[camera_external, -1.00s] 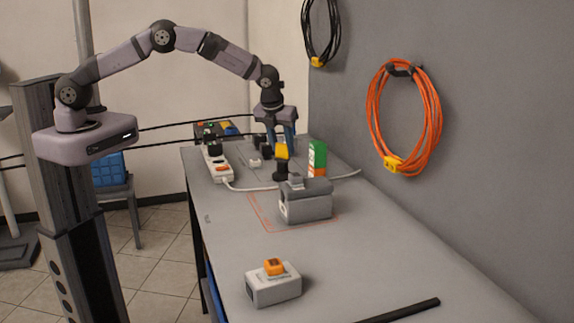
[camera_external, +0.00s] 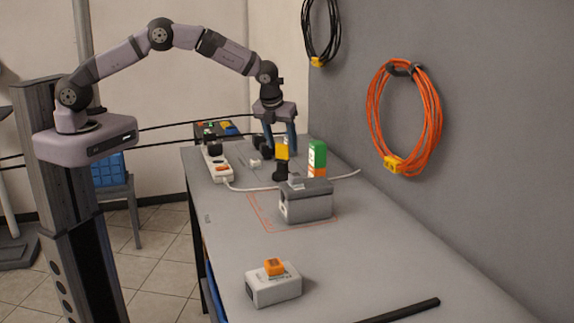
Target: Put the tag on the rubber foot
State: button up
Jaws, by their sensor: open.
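A small yellow piece (camera_external: 282,152), which looks like the tag, sits on top of a black upright piece (camera_external: 281,171), which looks like the rubber foot, toward the back of the bench. They appear to touch, but the exact contact is too small to tell. My gripper (camera_external: 281,147) points down over them. Its fingers are open, one on each side of the yellow piece, with a gap showing.
A grey box (camera_external: 307,204) stands just in front, inside a red outline. A green, white and orange carton (camera_external: 317,158) stands close on the right. A white power strip (camera_external: 216,163) is at left, its cable crossing the bench (camera_external: 350,256). A white box (camera_external: 273,289) sits nearer.

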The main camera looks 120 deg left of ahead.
jog(key=b+v, duration=0.2)
jog(key=v, duration=0.8)
jog(key=shift+d+r+b, duration=0.25)
jog(key=shift+r+b, duration=0.05)
jog(key=shift+r, duration=0.05)
jog(key=s+d+f+n+h, duration=0.1)
jog(key=s+d+n, duration=0.25)
jog(key=d, duration=0.85)
jog(key=s+d+f+n+h, duration=0.2)
jog(key=d+n, duration=0.3)
jog(key=d, duration=0.6)
jog(key=s+d+f+n, duration=0.2)
jog(key=s+d+n, duration=0.2)
jog(key=s+d, duration=0.3)
jog(key=s+d+f+n+h, duration=0.1)
jog(key=s+d+f+n, duration=0.2)
jog(key=s+d+n, duration=0.2)
jog(key=s+d, duration=0.2)
jog(key=s, duration=0.2)
jog(key=shift+s, duration=0.35)
jog(key=shift+n, duration=0.25)
